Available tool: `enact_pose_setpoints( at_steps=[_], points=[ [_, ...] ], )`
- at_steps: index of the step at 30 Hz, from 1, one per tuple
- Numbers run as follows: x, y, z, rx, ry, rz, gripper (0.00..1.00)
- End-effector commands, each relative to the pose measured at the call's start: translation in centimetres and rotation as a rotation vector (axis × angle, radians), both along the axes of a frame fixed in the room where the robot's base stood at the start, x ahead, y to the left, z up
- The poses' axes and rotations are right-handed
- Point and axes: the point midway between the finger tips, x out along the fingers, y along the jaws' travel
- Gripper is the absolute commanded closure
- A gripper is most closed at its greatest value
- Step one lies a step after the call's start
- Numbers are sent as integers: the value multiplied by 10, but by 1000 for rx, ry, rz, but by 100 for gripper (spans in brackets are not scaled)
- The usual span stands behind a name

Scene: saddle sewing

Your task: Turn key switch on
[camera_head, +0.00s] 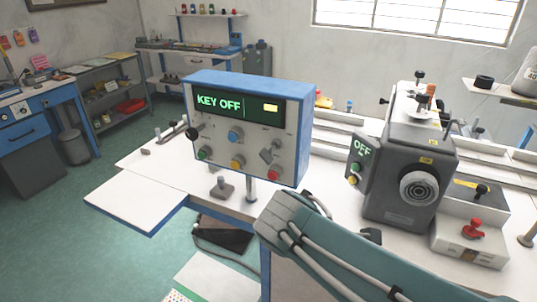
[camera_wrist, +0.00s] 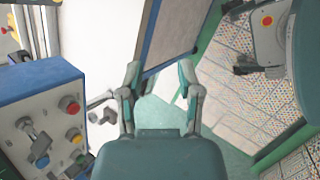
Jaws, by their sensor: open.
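The blue and grey control box (camera_head: 246,127) stands on the white table in the head view, its display (camera_head: 238,105) reading "KEY OFF" with a yellow block beside it. A grey lever-like switch (camera_head: 268,152), probably the key switch, sits on its front at lower right, above a red button (camera_head: 273,174). I cannot make out my gripper in the head view.
A grey sewing machine head (camera_head: 407,165) with an "OFF" display stands right of the box. A small grey lever (camera_head: 222,188) and a metal post (camera_head: 251,188) rise from the table before the box. My arm crosses the lower right. Green floor lies open at left.

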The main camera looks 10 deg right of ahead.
Motion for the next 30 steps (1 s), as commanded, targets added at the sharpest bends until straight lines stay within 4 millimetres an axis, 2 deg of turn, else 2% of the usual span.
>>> enact_pose_setpoints(
  at_steps=[4,8,12,16,19,22,26,30],
  points=[
    [38,2,10,-377,212,350,54],
    [76,17,24,-719,391,625,54],
    [117,53,40,-1104,573,871,54],
    [144,92,50,-1400,696,1009,54],
    [154,111,53,-1537,748,1056,54],
    [158,117,56,-1588,769,1069,54],
    [167,109,56,-1589,771,1067,54],
    [186,92,56,-1586,772,1065,54]
  ],
)
